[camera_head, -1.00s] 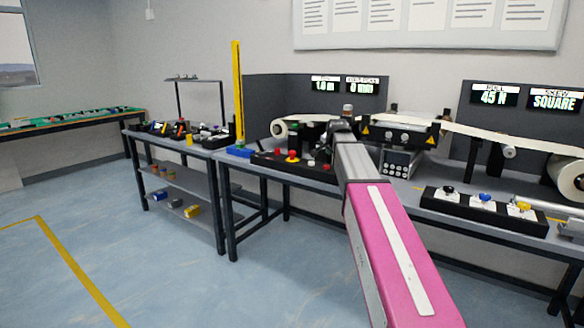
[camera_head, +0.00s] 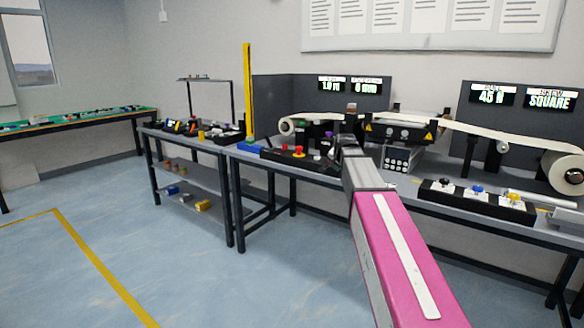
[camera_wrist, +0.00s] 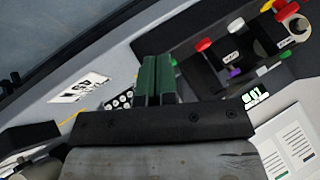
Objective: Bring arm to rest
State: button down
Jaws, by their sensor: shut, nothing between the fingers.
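My arm, a pink link with a grey end, reaches forward from the lower right in the head view toward the conveyor bench (camera_head: 330,205). The fingers cannot be made out clearly there, as the wrist blends into the dark equipment behind it. In the wrist view my gripper (camera_wrist: 157,62) shows two green fingers side by side, closed together with nothing between them. The fingers are above the bench; a keypad (camera_wrist: 120,99) shows just left of them. The contact gap, if any, to the bench cannot be judged.
A control box with coloured knobs (camera_wrist: 235,55) lies right of the fingers in the wrist view. The bench carries a white web roll (camera_head: 562,173), a three-knob box (camera_head: 476,203) and a yellow post (camera_head: 248,90). A shelf table (camera_head: 190,143) stands left. Floor in front is open.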

jog(key=s+f+n+g, duration=0.8)
jog(key=s+f, duration=2.4)
jog(key=s, duration=0.2)
jog(key=shift+a+f, duration=0.25)
jog(key=shift+f, duration=0.05)
jog(key=shift+s, duration=0.1)
